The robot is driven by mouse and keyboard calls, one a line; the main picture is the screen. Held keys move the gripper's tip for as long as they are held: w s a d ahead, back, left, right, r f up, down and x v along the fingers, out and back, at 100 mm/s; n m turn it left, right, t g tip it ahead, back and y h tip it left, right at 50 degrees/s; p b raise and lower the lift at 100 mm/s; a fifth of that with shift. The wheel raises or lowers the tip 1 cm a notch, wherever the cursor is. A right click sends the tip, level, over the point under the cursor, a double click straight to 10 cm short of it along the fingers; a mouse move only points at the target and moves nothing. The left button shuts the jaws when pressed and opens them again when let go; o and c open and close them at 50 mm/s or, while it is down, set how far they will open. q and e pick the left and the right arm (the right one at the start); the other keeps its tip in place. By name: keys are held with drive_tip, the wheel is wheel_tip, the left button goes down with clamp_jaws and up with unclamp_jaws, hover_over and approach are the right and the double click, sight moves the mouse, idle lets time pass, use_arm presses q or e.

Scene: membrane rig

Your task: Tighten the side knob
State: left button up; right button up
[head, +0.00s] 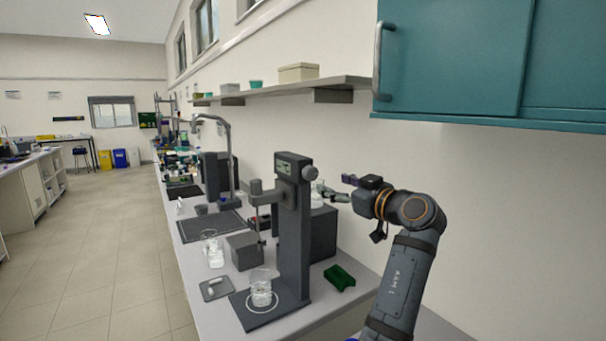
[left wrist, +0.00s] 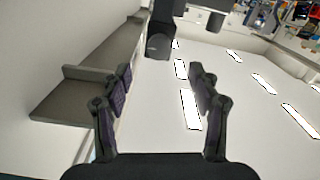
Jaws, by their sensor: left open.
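The membrane rig is a dark grey column (head: 291,235) on a flat base, with a small display at its head. The side knob (head: 309,173) is a grey round piece on the right side of the column near the top. In the left wrist view a dark round piece (left wrist: 159,46), which looks like the knob, shows at the top middle, beyond the fingertips. My left gripper (head: 335,187) is open and empty, just right of the knob and apart from it. My right gripper is not in view.
A glass beaker (head: 261,289) stands on the rig's base. A shelf (head: 340,84) and teal cabinet (head: 450,55) hang above on the wall.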

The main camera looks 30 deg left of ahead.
sight(313, 174)
use_arm(q)
drive_tip(key=p+x, duration=0.2)
drive_tip(key=x, duration=0.1)
drive_tip(key=r+p+x, duration=0.1)
drive_tip(key=x, duration=0.1)
drive_tip(key=shift+a, duration=0.15)
drive_tip(key=p+x, duration=0.1)
drive_tip(key=x, duration=0.2)
drive_tip(key=shift+w+a+f+p, duration=0.2)
drive_tip(key=shift+a+p, duration=0.1)
drive_tip(key=shift+p, duration=0.1)
drive_tip(key=shift+a+f, duration=0.1)
drive_tip(key=c, duration=1.2)
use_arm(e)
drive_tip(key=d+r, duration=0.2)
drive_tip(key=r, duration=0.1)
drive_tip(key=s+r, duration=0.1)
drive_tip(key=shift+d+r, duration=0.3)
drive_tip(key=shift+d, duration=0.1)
